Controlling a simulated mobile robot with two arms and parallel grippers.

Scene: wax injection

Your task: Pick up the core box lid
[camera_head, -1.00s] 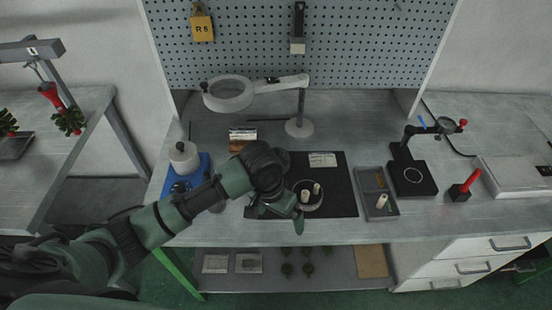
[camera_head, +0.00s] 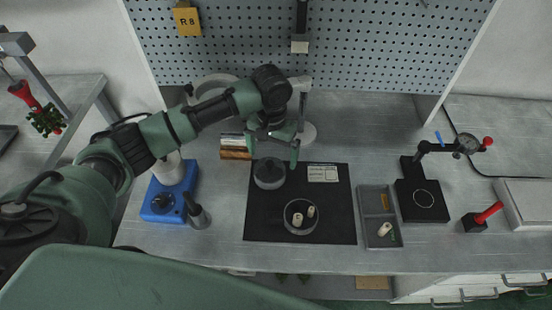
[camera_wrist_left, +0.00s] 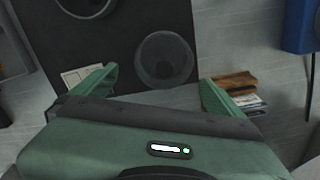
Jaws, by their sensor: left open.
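The core box lid (camera_head: 269,172) looks like a grey round cup-like piece at the upper left of the black mat (camera_head: 262,225). In the left wrist view the lid (camera_wrist_left: 165,58) lies ahead, between the fingers' directions. The round core box (camera_head: 300,228), with small pale pieces inside, stands on the mat in front of it and to the right. My left gripper (camera_head: 274,150) is open and empty, just behind and above the lid, apart from it as far as I can tell. Its two green fingers show in the wrist view (camera_wrist_left: 159,80). My right gripper is not in view.
A blue device with a white pot (camera_head: 160,204) stands left of the mat. A grey tray (camera_head: 368,238) and a dial gauge stand (camera_head: 422,200) are right.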

